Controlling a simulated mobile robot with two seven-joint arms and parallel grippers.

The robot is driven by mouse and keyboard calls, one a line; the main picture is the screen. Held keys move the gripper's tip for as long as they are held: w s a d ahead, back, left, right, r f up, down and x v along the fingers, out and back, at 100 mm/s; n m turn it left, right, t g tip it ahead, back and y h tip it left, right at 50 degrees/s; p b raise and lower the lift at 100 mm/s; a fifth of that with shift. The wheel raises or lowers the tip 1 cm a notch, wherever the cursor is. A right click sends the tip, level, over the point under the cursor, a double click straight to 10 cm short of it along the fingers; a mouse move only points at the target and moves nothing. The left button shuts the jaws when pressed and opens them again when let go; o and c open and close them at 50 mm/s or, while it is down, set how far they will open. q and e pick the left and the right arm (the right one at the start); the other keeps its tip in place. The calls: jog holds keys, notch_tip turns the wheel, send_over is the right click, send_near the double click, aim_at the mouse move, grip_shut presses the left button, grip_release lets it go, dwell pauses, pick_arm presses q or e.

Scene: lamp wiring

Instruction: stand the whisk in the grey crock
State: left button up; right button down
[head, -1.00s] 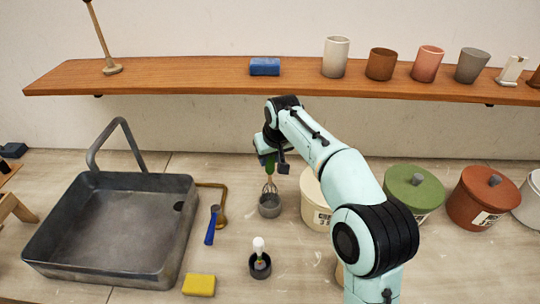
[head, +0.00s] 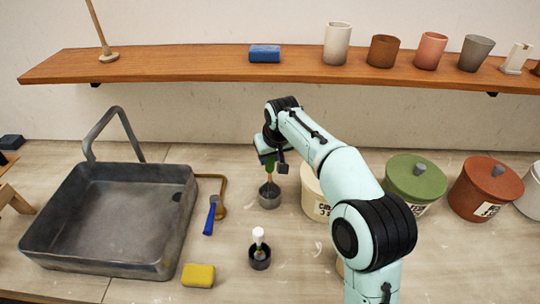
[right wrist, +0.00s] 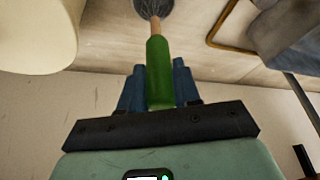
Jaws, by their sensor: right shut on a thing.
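My right gripper (head: 270,162) is shut on the green handle of the whisk (head: 269,174), above the counter. In the right wrist view, the green handle of the whisk (right wrist: 158,70) stands between the blue fingers of my right gripper (right wrist: 157,88). The whisk looks about upright. My left gripper is out of view.
A grey sink basin (head: 105,268) is at left, with a blue-handled brush (head: 210,217) beside it. Lidded canisters, one green (head: 417,178), one red (head: 487,190), are at right. A shelf (head: 200,67) runs behind.

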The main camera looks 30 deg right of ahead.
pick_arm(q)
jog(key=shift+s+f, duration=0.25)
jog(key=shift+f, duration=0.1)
pick_arm(e)
jog(key=shift+f, duration=0.6)
jog(key=c, duration=0.7)
grip_release()
jog(key=shift+r, duration=0.1)
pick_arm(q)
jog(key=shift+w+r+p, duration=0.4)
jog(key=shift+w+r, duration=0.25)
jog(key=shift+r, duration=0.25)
pick_arm(e)
jog(key=v, duration=1.3)
jog(key=shift+r, duration=0.15)
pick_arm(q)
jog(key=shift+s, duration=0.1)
